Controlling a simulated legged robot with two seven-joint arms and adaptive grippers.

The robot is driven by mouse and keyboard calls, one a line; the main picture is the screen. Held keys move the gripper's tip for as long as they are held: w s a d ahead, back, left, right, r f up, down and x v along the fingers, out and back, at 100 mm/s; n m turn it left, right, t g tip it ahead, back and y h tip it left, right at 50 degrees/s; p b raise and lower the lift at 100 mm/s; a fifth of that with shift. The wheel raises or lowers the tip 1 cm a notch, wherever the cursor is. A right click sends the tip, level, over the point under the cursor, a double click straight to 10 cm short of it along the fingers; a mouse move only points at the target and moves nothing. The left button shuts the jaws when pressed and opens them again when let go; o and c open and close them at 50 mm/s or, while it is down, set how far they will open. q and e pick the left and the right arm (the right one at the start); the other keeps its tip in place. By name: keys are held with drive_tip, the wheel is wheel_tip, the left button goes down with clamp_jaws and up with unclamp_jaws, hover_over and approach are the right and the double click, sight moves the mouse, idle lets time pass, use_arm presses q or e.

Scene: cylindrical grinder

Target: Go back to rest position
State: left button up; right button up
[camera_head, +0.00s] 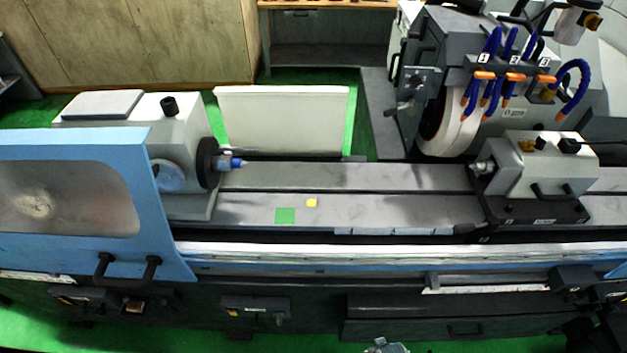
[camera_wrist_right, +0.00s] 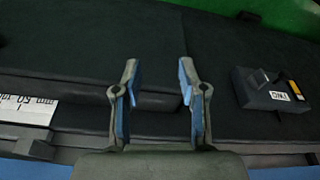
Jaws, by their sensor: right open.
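My right gripper (camera_wrist_right: 158,95) shows in the right wrist view with its two blue-padded fingers spread apart. Nothing is between them. Behind the fingers is the dark front of the cylindrical grinder. In the head view, a small grey part at the bottom edge looks like a piece of my arm; no fingers show there. The grinder bed (camera_head: 390,207) runs across the head view. A green square (camera_head: 285,216) and a small yellow piece (camera_head: 311,203) lie on it. My left gripper is in neither view.
The workhead (camera_head: 185,125) with its chuck is at left, behind a blue sliding door (camera_head: 150,200) with a window. The grinding wheel (camera_head: 447,125) and tailstock (camera_head: 540,170) are at right. A dark control box (camera_wrist_right: 270,88) is on the machine front at right in the wrist view.

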drive_tip(key=s+d+f+g+b, duration=0.15)
drive_tip(key=s+f, duration=0.25)
drive_tip(key=f, duration=0.8)
drive_tip(key=s+f+t+b, duration=0.15)
drive_tip(key=s+f, duration=0.25)
drive_tip(key=f, duration=0.8)
drive_tip(key=s+d+f+g+b, duration=0.1)
drive_tip(key=s+d+f+b, duration=0.1)
drive_tip(key=s+f, duration=0.9)
drive_tip(key=shift+s+g+b, duration=0.4)
drive_tip(key=shift+s+b, duration=0.35)
drive_tip(key=shift+s, duration=0.25)
